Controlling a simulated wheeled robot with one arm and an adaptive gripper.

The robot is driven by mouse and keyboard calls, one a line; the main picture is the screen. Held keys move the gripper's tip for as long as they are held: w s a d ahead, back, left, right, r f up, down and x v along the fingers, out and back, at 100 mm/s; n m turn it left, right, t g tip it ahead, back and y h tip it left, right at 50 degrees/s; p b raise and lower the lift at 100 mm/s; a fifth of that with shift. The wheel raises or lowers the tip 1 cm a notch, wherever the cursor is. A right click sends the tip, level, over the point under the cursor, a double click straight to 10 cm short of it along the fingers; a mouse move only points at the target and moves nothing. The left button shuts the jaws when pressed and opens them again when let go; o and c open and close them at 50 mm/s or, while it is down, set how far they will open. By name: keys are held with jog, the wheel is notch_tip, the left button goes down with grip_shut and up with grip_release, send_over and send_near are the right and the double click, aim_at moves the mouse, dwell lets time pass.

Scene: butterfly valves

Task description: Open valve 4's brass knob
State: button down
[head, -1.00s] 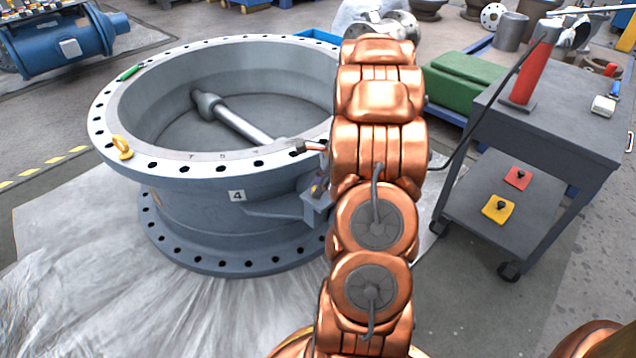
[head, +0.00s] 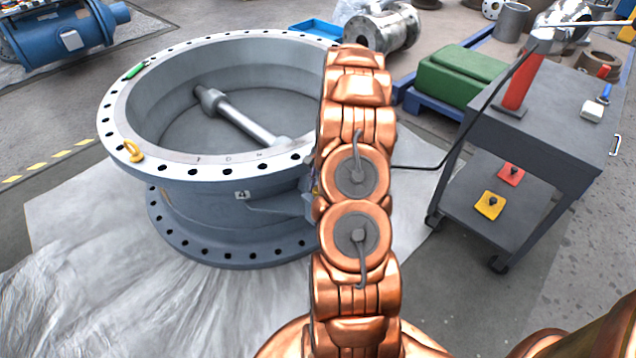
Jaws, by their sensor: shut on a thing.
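Valve 4 (head: 215,210) is a large grey-blue flanged ring lying flat on sheeting, with a "4" label (head: 242,195) on its side. A metal shaft (head: 240,118) crosses inside it. A bracket (head: 285,207) runs along its side toward the right and goes behind my copper-coloured arm. The brass knob is not visible; my arm covers the valve's right side. My gripper is also hidden behind the arm, so its hold and its place relative to the knob cannot be seen.
A grey cart (head: 545,135) with a red cylinder (head: 520,82) stands on the right. A green box (head: 455,78) sits behind it. A yellow eyebolt (head: 134,152) and a green tool (head: 134,71) are on the valve's rim.

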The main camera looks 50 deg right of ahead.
jog(key=n+g, duration=0.1)
jog(key=n, duration=0.1)
jog(key=n+g+p, duration=0.1)
jog(key=n, duration=0.2)
jog(key=shift+w+h, duration=0.1)
jog(key=shift+h, duration=0.3)
jog(key=shift+a+n+p, duration=0.1)
jog(key=shift+n+p, duration=0.2)
jog(key=shift+n, duration=0.1)
jog(key=c, duration=0.9)
grip_release()
jog(key=shift+o, duration=0.2)
jog(key=v, duration=1.2)
jog(key=shift+a+r, duration=0.1)
jog(key=shift+a, duration=0.05)
